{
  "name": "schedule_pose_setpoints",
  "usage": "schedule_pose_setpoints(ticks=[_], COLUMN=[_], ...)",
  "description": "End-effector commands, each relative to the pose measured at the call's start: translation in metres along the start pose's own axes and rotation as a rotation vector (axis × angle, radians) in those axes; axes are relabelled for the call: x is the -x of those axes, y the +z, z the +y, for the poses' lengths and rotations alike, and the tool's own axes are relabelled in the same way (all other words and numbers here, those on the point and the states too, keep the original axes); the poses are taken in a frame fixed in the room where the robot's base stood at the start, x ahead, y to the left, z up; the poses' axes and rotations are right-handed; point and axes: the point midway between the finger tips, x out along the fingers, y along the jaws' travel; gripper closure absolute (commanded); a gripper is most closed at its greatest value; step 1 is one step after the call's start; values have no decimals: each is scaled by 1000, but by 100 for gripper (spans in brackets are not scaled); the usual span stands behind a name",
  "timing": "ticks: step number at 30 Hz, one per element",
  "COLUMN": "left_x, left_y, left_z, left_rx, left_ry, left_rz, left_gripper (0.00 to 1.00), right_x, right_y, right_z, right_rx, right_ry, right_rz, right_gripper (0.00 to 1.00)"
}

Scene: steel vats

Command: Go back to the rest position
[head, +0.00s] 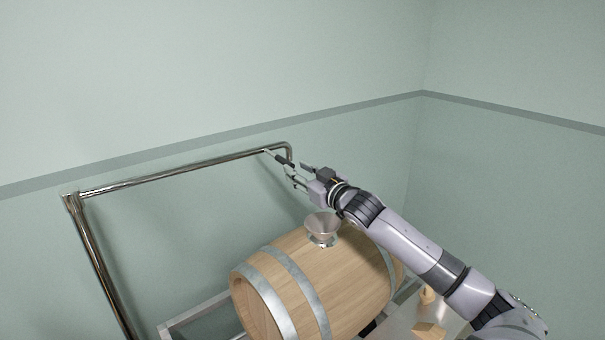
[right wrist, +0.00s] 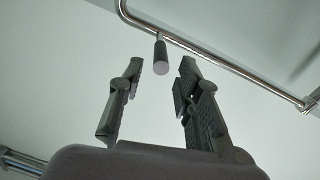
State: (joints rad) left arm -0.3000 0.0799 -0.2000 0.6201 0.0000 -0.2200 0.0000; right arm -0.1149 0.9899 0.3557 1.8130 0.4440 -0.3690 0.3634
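My right gripper (head: 284,160) is raised in front of the top bend of a shiny metal pipe (head: 180,174), above and a little left of a funnel. It is open: in the right wrist view (right wrist: 160,72) its two fingers stand apart with nothing held. A short dark cylinder (right wrist: 160,56) joined to the pipe (right wrist: 207,55) shows beyond the gap between the fingertips. My left gripper is not in view.
A wooden barrel (head: 335,285) with metal hoops lies on its side on a metal frame (head: 190,315) below my right arm. A funnel (head: 321,226) stands on top of it. Small wooden pieces (head: 428,331) lie at its right. Pale green walls close the back and right.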

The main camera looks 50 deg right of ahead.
Motion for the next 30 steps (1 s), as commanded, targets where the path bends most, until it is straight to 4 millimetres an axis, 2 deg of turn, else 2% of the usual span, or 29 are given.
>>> schedule_pose_setpoints(ticks=[6,30], left_x=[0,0], left_y=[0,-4], left_z=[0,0], left_rx=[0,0], left_ry=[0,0], left_rz=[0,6], left_gripper=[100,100], right_x=[10,10], right_y=[0,0], right_z=[0,0], right_rx=[1,1], right_ry=[0,0], right_rz=[-1,0], right_gripper=[69,69])
